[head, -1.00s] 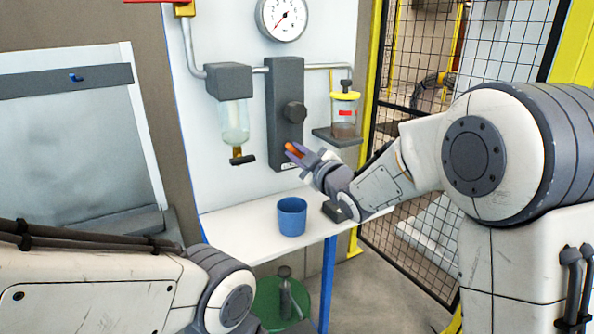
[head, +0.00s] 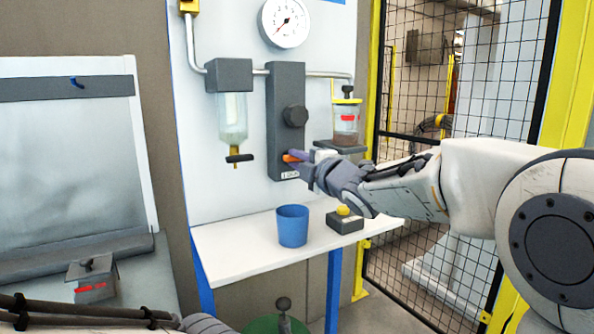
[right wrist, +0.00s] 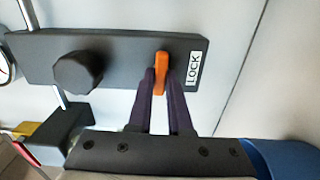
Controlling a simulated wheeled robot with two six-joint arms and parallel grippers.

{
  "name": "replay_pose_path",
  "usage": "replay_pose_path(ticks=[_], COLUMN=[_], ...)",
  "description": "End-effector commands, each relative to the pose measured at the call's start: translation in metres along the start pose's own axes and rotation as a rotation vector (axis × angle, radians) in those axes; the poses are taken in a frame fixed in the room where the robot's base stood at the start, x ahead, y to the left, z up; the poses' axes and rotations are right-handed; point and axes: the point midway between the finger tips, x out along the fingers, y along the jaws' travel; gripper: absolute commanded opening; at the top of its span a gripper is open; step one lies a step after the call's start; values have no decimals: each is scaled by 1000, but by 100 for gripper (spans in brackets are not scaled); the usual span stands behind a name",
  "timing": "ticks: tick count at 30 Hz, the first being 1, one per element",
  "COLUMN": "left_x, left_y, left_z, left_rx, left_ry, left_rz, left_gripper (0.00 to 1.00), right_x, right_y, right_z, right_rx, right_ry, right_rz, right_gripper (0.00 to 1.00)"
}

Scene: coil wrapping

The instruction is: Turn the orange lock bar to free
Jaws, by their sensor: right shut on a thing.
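The orange lock bar (right wrist: 161,66) sits near the end of a dark grey panel, beside a white label reading LOCK (right wrist: 195,68). In the right wrist view the bar stands across the panel's length. In the head view the bar (head: 291,158) shows as a small orange piece near the panel's bottom. My right gripper (right wrist: 160,80) is shut on the bar, one purple finger on each side; it also shows in the head view (head: 296,160). Part of the bar is hidden by the fingers. My left gripper is out of view; only part of my left arm shows at lower left.
A round dark knob (head: 295,116) is on the panel above the bar. A clear bowl (head: 232,118) with a drain tap hangs left, and a yellow-topped jar (head: 346,117) right. A blue cup (head: 292,226) and a yellow-button box (head: 344,219) stand on the white shelf (head: 240,251) below.

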Motion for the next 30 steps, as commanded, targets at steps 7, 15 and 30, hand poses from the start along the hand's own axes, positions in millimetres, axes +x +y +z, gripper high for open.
replay_pose_path(ticks=[7, 15, 30], left_x=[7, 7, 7], left_y=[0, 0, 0], left_z=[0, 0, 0], left_rx=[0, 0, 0], left_ry=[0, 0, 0], left_rz=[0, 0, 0], left_gripper=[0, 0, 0], right_x=[0, 0, 0], right_y=[-2, -1, -1], right_z=[0, 0, 0], right_rx=[-47, -54, -52], right_ry=[1, 1, 1], right_rz=[-2, -2, -1], right_gripper=[0, 0, 48])
